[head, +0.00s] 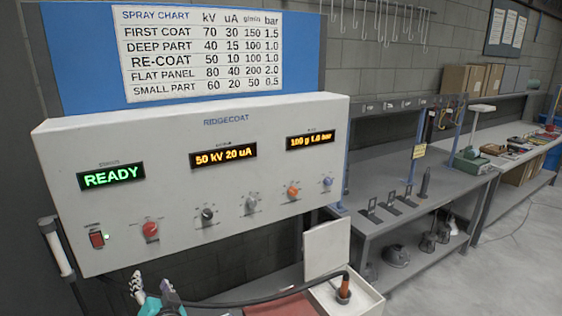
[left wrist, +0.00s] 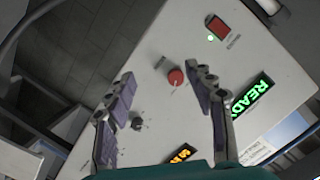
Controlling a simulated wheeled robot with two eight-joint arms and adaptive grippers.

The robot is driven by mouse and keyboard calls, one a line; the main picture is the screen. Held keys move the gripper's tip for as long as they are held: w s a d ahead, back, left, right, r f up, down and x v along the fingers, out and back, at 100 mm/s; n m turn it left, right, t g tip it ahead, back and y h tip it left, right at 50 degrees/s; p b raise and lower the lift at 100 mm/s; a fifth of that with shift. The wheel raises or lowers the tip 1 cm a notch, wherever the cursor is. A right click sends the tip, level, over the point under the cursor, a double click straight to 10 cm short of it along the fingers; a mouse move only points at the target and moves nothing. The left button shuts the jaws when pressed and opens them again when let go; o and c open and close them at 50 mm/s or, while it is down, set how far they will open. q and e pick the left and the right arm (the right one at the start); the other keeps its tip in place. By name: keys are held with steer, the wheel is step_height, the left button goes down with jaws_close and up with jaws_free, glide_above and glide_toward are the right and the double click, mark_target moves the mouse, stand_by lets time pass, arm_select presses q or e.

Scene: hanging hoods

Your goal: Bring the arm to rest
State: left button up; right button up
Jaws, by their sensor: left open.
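My left gripper (head: 153,284) shows at the bottom edge of the head view, below the control box (head: 200,118). In the left wrist view the gripper (left wrist: 166,80) is open, with its fingers wide apart and nothing between them touching. The red knob (left wrist: 175,77) on the box's front shows beyond the gap. In the head view the red knob (head: 151,230) is on the panel above the gripper. The green display (head: 111,176) reads READY, and an amber one (head: 223,155) reads 50 kV 20 uA. My right gripper is not in view.
A spray chart (head: 198,52) stands above the box. A hose runs to a white open-lidded box (head: 350,300) at lower right. A grey workbench (head: 380,215) with stands is on the right. Hooks hang above it.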

arm_select(q)
steer(key=s+d+f+n+g+h+b, duration=0.1)
steer(key=s+d+f+g+h+b, duration=0.1)
steer(key=s+d+f+g+h, duration=0.3)
steer(key=s+d+f+h, duration=0.4)
steer(key=s+d+f, duration=0.5)
steer(key=s+d, duration=0.1)
steer(key=shift+d+f+g, duration=0.15)
steer(key=shift+d+g, duration=0.05)
steer(key=shift+g, duration=0.1)
steer(key=shift+s, duration=0.15)
